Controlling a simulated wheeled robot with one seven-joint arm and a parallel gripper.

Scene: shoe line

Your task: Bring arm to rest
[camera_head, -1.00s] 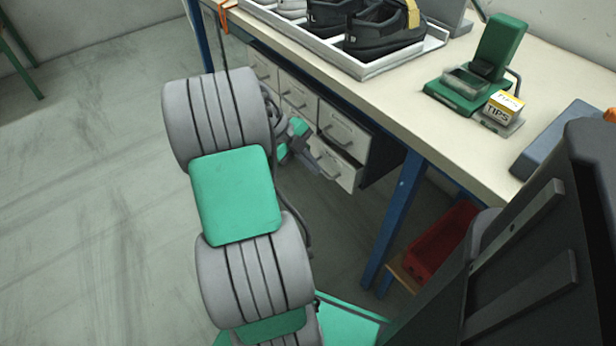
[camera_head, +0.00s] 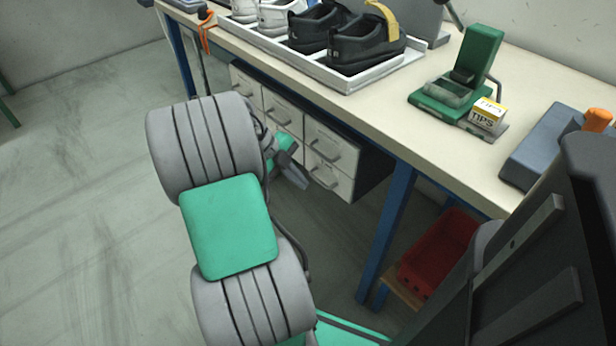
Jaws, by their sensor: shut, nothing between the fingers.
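My arm, with grey ribbed links and a green cover, stands folded in the left middle of the head view. My gripper (camera_head: 298,178) is small and partly hidden behind the arm. It is shut and shows nothing held. It is below the bench top, by the white drawer unit (camera_head: 318,152), overlapping the lower drawer fronts in the picture. I cannot tell whether it touches them.
The bench (camera_head: 385,108) runs along the right, with blue legs (camera_head: 388,230). On it are a shoe tray (camera_head: 370,78), a green device (camera_head: 470,75), a TIPS box (camera_head: 488,114) and a grey block (camera_head: 550,145). A red bin (camera_head: 438,250) is underneath. The left floor is clear.

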